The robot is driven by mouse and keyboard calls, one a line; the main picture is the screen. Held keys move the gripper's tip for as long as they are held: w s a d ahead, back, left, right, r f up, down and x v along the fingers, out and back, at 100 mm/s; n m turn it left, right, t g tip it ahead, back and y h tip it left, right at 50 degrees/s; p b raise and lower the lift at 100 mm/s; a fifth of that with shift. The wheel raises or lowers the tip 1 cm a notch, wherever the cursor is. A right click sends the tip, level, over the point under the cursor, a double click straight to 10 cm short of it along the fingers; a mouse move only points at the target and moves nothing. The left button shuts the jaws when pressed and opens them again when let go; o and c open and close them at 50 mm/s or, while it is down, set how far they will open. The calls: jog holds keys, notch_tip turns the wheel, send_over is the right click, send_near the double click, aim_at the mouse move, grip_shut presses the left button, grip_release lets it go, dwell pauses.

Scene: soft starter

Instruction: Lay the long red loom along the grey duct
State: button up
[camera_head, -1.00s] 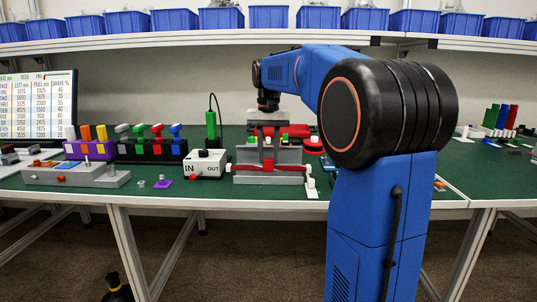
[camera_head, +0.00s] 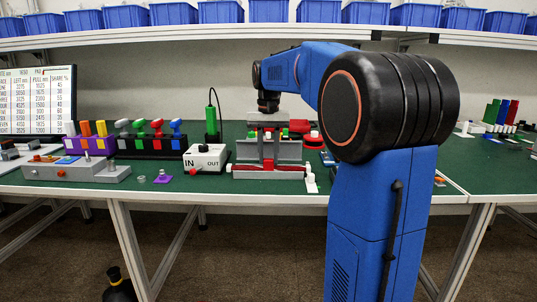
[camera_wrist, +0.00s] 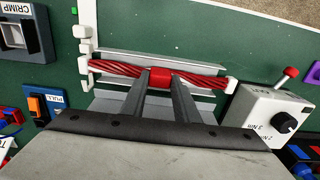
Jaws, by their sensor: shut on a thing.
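The long red loom (camera_wrist: 112,68) is a twisted red bundle with a plain red collar in its middle and white ends. My gripper (camera_wrist: 160,82) is shut on the collar, with one finger at each side. In the head view the loom (camera_head: 290,168) lies level along the front of the grey duct (camera_head: 250,175). In the wrist view grey duct wall (camera_wrist: 120,57) shows along the loom's length. I cannot tell whether the loom touches the duct floor. In the head view my gripper (camera_head: 268,160) points straight down over the duct.
A white IN/OUT box (camera_head: 205,158) with a black knob stands close to the duct's left end. A white bracket (camera_head: 311,180) is at its right end. A grey crimp block (camera_wrist: 25,35) and a blue pull unit (camera_wrist: 45,103) also stand nearby.

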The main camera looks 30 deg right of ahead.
jog(key=shift+f, duration=0.4)
jog(key=o, duration=1.2)
jog(key=shift+f, duration=0.1)
notch_tip(320, 180, up, 18)
jog(key=shift+f, duration=0.25)
jog(key=s+a+f+n+t, duration=0.1)
jog(key=s+a+f+n, duration=0.1)
jog(key=s+a+f, duration=0.5)
jog(key=s+a+f+n+t, duration=0.2)
jog(key=s+a+f, duration=0.3)
jog(key=s, duration=0.4)
jog(key=s+a+f+n, duration=0.1)
jog(key=s+f, duration=0.3)
jog(key=f, duration=0.3)
jog(key=s+a+f+n+t, duration=0.1)
jog(key=s+f, duration=0.4)
jog(key=f, duration=0.2)
jog(key=s+a+f, duration=0.1)
jog(key=s+f, duration=0.4)
jog(key=f, duration=0.2)
jog(key=shift+s+a+n+t, duration=0.1)
jog(key=shift+a+n+t, duration=0.3)
